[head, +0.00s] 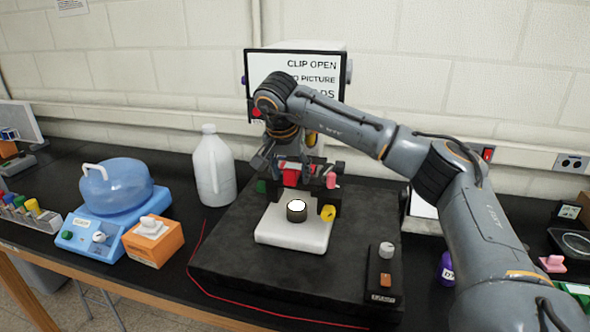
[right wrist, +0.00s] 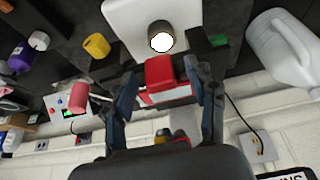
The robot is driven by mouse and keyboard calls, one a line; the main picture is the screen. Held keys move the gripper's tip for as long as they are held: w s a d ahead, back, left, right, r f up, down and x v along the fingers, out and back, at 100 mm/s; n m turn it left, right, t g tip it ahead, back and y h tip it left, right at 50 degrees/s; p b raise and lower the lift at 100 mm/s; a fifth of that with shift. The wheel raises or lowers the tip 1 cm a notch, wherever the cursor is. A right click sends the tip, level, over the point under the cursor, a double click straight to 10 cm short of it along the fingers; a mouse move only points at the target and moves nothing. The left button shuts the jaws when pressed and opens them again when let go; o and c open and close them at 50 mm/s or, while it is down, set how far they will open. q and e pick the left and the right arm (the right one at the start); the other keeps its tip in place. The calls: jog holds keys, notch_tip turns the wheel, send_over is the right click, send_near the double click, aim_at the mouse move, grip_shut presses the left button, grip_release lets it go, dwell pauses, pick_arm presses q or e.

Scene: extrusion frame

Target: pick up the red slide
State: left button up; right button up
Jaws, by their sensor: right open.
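The red slide (head: 290,177) is a small red block on the dark frame, behind the white plate. It also shows in the right wrist view (right wrist: 159,72), close to the camera and between my fingers. My right gripper (head: 284,166) is open above and around the slide. In the right wrist view the right gripper (right wrist: 166,88) has one finger on each side of the red block, with gaps that look small. I cannot tell whether a finger touches it. My left gripper is not in view.
A white plate (head: 291,235) with a round dark knob (head: 297,210) lies in front of the slide. A pink cylinder (head: 331,181), a yellow cylinder (head: 327,213) and a green block (head: 262,186) are close by. A white jug (head: 213,165) stands to the left.

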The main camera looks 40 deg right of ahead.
jog(key=shift+a, duration=0.1)
jog(key=shift+c, duration=0.9)
grip_shut()
jog(key=shift+r, duration=0.15)
